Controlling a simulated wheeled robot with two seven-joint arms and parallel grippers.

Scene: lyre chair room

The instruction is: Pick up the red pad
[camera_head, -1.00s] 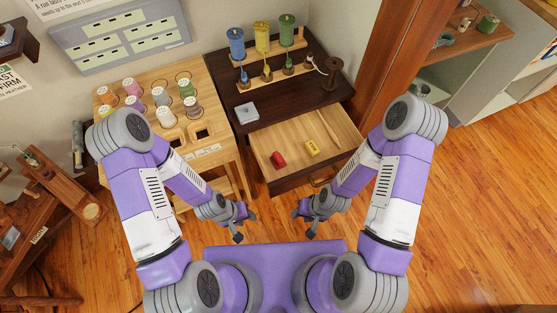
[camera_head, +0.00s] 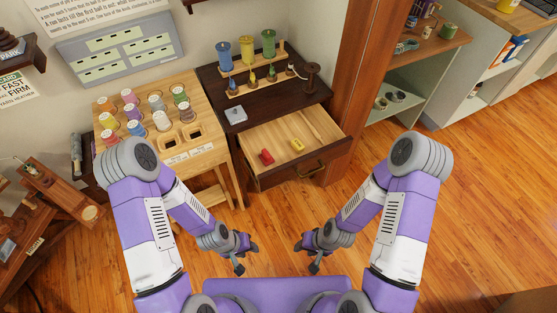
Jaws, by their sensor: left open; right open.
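The small red pad (camera_head: 266,156) lies in the open wooden drawer (camera_head: 317,124) of the dark cabinet, near the drawer's left front. A yellow block (camera_head: 297,145) lies to its right in the same drawer. My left gripper (camera_head: 246,257) is open and empty, low in front of the cabinet, below the pad in the picture. My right gripper (camera_head: 307,257) is open and empty, to the right of the left one. Neither touches the pad or the drawer.
A light wooden stand (camera_head: 217,153) with several thread spools is left of the cabinet. The dark cabinet top (camera_head: 256,111) holds a grey square piece (camera_head: 235,115), coloured cylinders and a dark spool (camera_head: 312,78). Shelves stand at the right. Floor (camera_head: 450,225) at right is clear.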

